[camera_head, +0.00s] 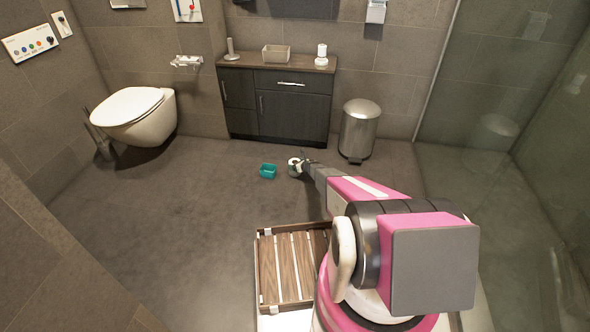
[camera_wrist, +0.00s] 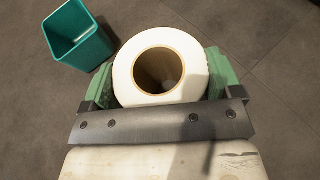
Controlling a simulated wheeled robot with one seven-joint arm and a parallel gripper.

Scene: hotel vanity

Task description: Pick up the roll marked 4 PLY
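A white roll (camera_wrist: 125,72) with a brown cardboard core stands end-up in the wrist view, its open end facing the camera. No 4 PLY marking is readable on it. My gripper (camera_wrist: 162,76) has one green finger on each side of the roll, both close against it. I cannot tell whether they press on it. In the head view my gripper (camera_head: 301,164) is low near the floor in front of the vanity, and the white roll (camera_head: 293,161) is at its tip, partly hidden. Whether the roll touches the floor is unclear.
A small teal bin (camera_wrist: 78,38) is just left of the roll; it also shows in the head view (camera_head: 267,171). The dark vanity (camera_head: 285,105) and a metal pedal bin (camera_head: 359,130) stand behind. A slatted wooden tray (camera_head: 284,270) is nearer me. Floor at left is clear.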

